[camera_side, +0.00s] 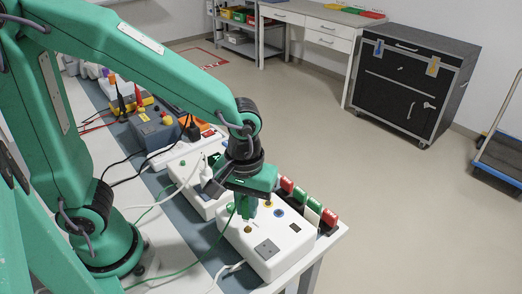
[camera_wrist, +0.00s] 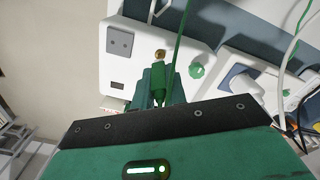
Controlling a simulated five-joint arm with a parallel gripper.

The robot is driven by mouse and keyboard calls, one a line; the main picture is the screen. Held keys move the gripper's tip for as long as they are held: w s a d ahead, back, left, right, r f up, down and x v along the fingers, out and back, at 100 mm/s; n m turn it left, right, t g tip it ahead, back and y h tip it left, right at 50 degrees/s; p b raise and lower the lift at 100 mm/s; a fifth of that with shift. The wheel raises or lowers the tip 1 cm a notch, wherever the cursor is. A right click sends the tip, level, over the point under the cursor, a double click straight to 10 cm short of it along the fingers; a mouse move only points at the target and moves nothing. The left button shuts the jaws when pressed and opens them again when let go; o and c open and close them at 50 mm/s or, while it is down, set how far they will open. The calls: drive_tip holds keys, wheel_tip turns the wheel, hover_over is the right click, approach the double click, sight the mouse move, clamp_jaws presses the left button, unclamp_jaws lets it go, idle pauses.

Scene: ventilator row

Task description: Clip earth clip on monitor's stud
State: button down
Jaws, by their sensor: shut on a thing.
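A white box-shaped device with a brass stud, which I take to be the monitor (camera_side: 275,238), stands at the front end of the bench. The stud (camera_side: 248,229) shows on its top and also in the wrist view (camera_wrist: 160,54). My gripper (camera_side: 247,212) is above the device, close to the stud. In the wrist view my gripper (camera_wrist: 160,90) is shut on the green earth clip (camera_wrist: 158,78), whose green cable (camera_wrist: 178,35) trails away. The clip points toward the stud, and the stud shows just past its tip. Whether they touch cannot be told.
A green knob (camera_wrist: 196,71) sits close beside the stud. A socket plate (camera_side: 266,250) is on the same top. Red, green and white blocks (camera_side: 309,205) stand along the right edge. Another white device (camera_side: 205,197) with cables is behind.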

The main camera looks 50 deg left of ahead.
sight(246, 198)
drive_tip(key=shift+f, duration=1.15)
drive_tip(key=shift+f, duration=0.65)
idle(0.7)
drive_tip(key=c, duration=1.3)
unclamp_jaws()
drive_tip(key=shift+c, duration=0.2)
drive_tip(key=shift+r, duration=3.95)
drive_tip(key=s+a+r+m+t, duration=0.2)
drive_tip(key=a+r+m, duration=0.1)
drive_tip(key=a, duration=0.3)
drive_tip(key=s+a+r+m+t, duration=0.1)
drive_tip(key=a+r+m+t, duration=0.2)
drive_tip(key=a, duration=0.4)
drive_tip(key=shift+s+a+r+t, duration=0.3)
drive_tip(key=shift+s+r, duration=0.1)
drive_tip(key=shift+r, duration=0.25)
